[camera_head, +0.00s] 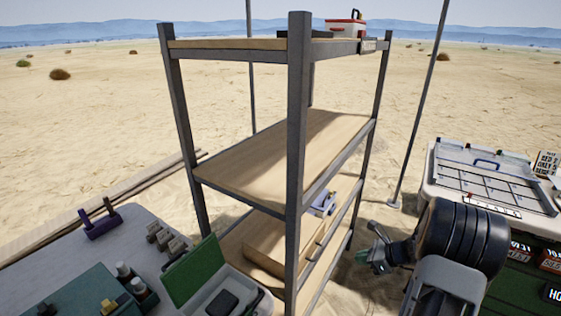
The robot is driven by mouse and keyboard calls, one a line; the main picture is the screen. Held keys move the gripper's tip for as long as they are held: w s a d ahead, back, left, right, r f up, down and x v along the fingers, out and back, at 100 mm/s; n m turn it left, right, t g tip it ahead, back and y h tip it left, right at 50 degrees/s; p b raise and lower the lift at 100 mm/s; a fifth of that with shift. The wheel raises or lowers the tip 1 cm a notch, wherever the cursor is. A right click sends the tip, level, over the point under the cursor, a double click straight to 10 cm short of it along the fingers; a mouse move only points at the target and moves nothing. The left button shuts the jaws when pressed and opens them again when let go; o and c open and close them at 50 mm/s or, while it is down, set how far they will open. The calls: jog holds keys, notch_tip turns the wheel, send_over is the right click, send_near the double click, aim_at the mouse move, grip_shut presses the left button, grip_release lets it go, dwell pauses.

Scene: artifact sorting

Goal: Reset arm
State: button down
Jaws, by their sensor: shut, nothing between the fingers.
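My gripper (370,250) shows at the lower right, at the end of my dark ribbed arm. It is small in view and looks shut, with nothing seen in it. It hangs in the air between the shelf rack (298,150) and the white table (432,190) on the right. Part of it is hidden by my own arm links.
The metal rack has wooden shelves; a red-and-white box (345,28) sits on top. A grey table (140,225) at left holds an open green-lidded case (195,270) and small items. A compartmented tray (490,178) lies on the right table. A thin pole (420,100) stands behind.

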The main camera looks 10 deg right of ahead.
jog(key=s+a+r+n+g+h+p, duration=0.25)
jog(key=s+a+r+n+g, duration=0.2)
jog(key=s+n, duration=0.5)
jog(key=s+a+r+n+h+p, duration=0.1)
jog(key=a+r+n+p, duration=0.3)
jog(key=r, duration=0.4)
jog(key=s+a+r+n+t+h+p, duration=0.1)
jog(key=s+a+r+n+h+p, duration=0.1)
jog(key=a+r+n+p, duration=0.2)
jog(key=s+a+r+n+h+p, duration=0.2)
jog(key=a+r+n, duration=0.4)
jog(key=r+n, duration=0.3)
jog(key=p+v, duration=0.1)
jog(key=v, duration=0.3)
jog(key=shift+w+a+p, duration=0.2)
jog(key=shift+p, duration=0.2)
jog(key=shift+a+t, duration=0.1)
jog(key=shift+t, duration=0.15)
